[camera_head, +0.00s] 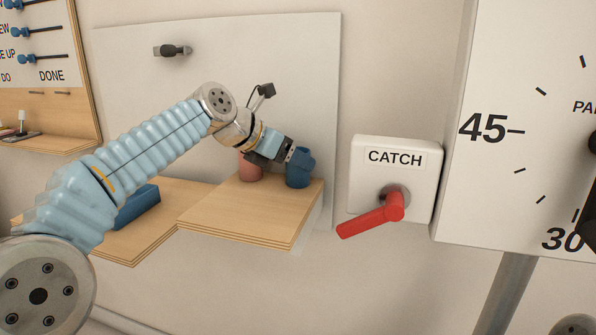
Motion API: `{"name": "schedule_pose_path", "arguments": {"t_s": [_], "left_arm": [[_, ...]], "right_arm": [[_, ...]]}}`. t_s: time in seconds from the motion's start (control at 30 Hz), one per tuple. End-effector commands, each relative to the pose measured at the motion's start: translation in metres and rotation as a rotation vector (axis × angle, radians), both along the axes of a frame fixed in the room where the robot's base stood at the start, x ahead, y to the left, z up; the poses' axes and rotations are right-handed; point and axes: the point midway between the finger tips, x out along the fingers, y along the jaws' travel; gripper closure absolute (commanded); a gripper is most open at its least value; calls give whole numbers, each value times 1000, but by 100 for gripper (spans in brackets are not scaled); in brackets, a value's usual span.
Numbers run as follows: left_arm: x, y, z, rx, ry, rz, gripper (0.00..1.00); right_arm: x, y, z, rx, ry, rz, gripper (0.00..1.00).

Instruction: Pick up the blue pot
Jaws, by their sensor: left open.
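The blue pot (298,170) stands upright near the right end of a small wooden shelf (247,222). My left arm comes in from the left, and its gripper (289,155) is at the upper left side of the pot. The gripper is open. Its fingers are small in the picture and partly hidden, so I cannot tell whether they touch the pot. My right gripper is not in view.
A reddish pot (250,171) stands just left of the blue pot, partly behind my gripper. A blue block (138,206) lies on a lower shelf. Right are a white CATCH box (360,170) with a red lever (370,220) and a large dial (540,110).

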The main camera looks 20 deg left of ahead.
Motion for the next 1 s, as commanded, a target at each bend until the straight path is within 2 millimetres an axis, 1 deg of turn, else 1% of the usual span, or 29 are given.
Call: {"name": "schedule_pose_path", "arguments": {"t_s": [0.2, 0.27, 0.4, 0.5, 0.7, 0.83, 0.93, 1.0], "left_arm": [[2, -2, -2, 1, 0, -1, 33], [2, -2, -1, 1, 0, -1, 41], [2, -2, -1, 1, 0, -1, 62], [2, -1, -1, 0, -1, -1, 75], [2, -1, -1, 0, -1, -1, 75], [2, -2, 4, 1, -2, -1, 75], [2, -2, 15, 0, -4, -2, 75], [2, -2, 27, -1, -4, 0, 75]], "right_arm": [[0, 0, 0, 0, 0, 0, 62], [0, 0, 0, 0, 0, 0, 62], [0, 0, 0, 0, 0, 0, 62], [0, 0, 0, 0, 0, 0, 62], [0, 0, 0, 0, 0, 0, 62], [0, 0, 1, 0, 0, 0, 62], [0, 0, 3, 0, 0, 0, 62], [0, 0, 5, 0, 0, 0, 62]]}}
